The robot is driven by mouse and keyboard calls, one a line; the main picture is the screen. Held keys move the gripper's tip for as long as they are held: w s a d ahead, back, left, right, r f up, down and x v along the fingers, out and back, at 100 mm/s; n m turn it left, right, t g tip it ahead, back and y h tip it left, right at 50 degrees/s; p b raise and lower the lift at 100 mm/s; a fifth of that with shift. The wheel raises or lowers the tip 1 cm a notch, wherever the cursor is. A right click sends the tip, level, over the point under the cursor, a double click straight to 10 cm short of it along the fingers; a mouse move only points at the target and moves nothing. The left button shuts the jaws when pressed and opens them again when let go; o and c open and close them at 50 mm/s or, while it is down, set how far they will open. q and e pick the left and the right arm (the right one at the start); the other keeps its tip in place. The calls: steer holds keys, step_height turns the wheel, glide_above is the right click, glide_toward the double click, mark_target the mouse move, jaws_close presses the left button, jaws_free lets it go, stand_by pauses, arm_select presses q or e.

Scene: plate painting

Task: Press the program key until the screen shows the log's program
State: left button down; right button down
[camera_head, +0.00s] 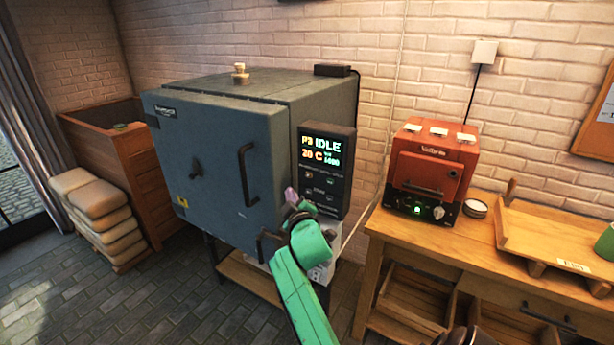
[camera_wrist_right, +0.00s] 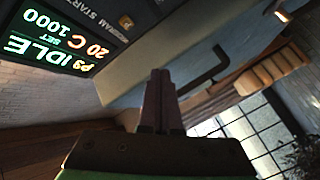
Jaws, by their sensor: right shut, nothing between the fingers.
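The control panel (camera_head: 325,165) is on the front right of the grey kiln (camera_head: 220,150). Its lit screen (camera_head: 322,150) reads IDLE, 20 C and a set value, with a P number whose digit is hard to read. The screen also shows tilted in the right wrist view (camera_wrist_right: 55,42), beside a label with PROGRAM and START. Small keys (camera_head: 318,188) lie below the screen; their labels are too small to read in the head view. My right gripper (camera_head: 291,194) is shut and empty, its fingertips by the panel's lower left edge. Contact is unclear. My left gripper is out of view.
The kiln door handle (camera_head: 249,174) stands out left of the panel. A small red kiln (camera_head: 430,165) is on the wooden bench (camera_head: 395,228) to the right. Stacked sacks (camera_head: 98,193) are at left. A paper on the cork board (camera_head: 598,135) is cut off.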

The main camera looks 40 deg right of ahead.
mark_target(309, 175)
steer(key=d, duration=0.2)
steer(key=w+d, duration=0.1)
steer(key=d, duration=0.1)
steer(key=w+d, duration=0.1)
steer(key=d, duration=0.1)
steer(key=shift+d, duration=0.35)
steer(key=shift+d, duration=0.15)
stand_by(1.5)
steer(key=shift+w+d, duration=0.1)
steer(key=shift+d, duration=0.15)
steer(key=shift+w+d+p, duration=0.1)
steer(key=shift+d+p, duration=0.2)
steer(key=shift+d, duration=0.05)
stand_by(0.6)
steer(key=shift+s+a, duration=0.25)
steer(key=shift+a, duration=0.5)
